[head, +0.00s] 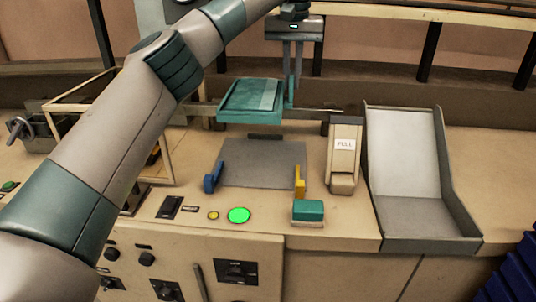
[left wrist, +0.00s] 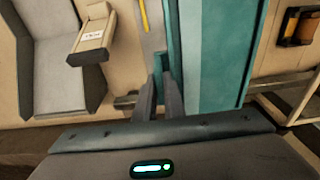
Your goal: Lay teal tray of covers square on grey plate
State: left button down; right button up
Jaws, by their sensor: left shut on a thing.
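The teal tray (head: 238,113) hangs above the console's back part in the head view, behind and above the grey plate (head: 262,165). A paler teal panel covers the right part of its top. My left gripper (head: 291,104) points down at the tray's right side and is shut on it there. In the left wrist view the fingers (left wrist: 160,98) close on a teal piece at the tray's edge, and the tray (left wrist: 225,60) fills the area to their right. The grey plate lies flat and bare, with a blue guide (head: 211,179) at its left and a yellow guide (head: 299,182) at its right.
A beige PULL dispenser (head: 344,155) and a grey chute (head: 408,180) stand right of the plate. A small teal-topped block (head: 308,211) sits at the front right. A lit green button (head: 239,215) is in front. A wooden frame (head: 165,140) stands left.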

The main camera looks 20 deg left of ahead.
pick_arm(q)
jog(key=shift+f, duration=0.45)
notch_tip(320, 180, down, 17)
jog(key=p, duration=0.2)
jog(key=shift+p, duration=0.4)
jog(key=c, duration=1.8)
grip_release()
jog(key=shift+f, duration=0.1)
jog(key=shift+c, duration=0.2)
pick_arm(e)
jog(key=s+d+f+g, duration=0.1)
jog(key=s+d, duration=0.3)
jog(key=s, duration=0.5)
jog(key=shift+g+h, duration=0.4)
jog(key=shift+g, duration=0.4)
jog(key=shift+s, duration=0.1)
